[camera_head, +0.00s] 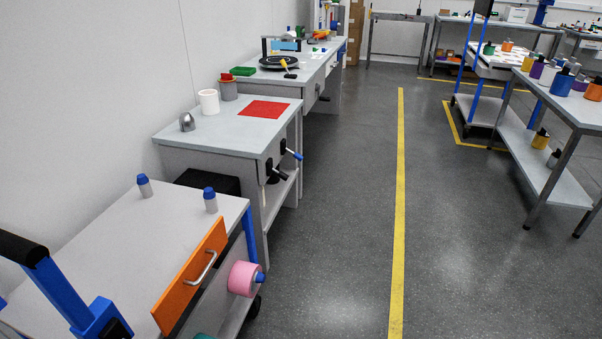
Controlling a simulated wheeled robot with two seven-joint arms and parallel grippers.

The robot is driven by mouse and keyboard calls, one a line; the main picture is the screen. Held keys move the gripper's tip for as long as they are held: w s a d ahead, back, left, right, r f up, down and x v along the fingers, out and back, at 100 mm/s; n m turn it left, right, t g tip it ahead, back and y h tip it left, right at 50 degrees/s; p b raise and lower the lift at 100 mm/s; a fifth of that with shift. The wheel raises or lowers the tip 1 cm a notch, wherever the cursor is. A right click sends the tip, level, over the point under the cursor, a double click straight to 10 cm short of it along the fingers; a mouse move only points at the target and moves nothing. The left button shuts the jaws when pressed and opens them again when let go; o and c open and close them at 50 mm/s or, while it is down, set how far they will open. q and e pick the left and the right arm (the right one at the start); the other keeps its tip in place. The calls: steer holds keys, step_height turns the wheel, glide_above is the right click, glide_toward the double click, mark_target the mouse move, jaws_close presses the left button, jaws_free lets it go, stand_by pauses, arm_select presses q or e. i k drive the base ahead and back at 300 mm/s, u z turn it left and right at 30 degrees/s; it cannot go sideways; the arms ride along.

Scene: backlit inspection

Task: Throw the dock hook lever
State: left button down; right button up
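A small lever with a blue grip (292,153) sticks out from a black mount on the right-hand side of the grey bench (225,128). A darker black fitting (277,174) sits just below it on the same side. No label shows, so I cannot tell which of these is the dock hook lever. A cart with a pale top (120,230) stands in front of the bench, with an orange drawer front (192,278) and a blue push handle with black grip (60,285). Neither of my grippers is in view.
A pink roll (245,279) juts from the cart's right side. A red mat (264,109) and white cup (209,101) are on the bench. Grey floor (340,220) with a yellow line (399,200) is clear to the right. A table with bottles (560,84) stands at far right.

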mark_target(282, 175)
steer(key=z, duration=1.55)
steer(key=i, duration=1.5)
steer(key=u, duration=2.85)
steer(key=i, duration=1)
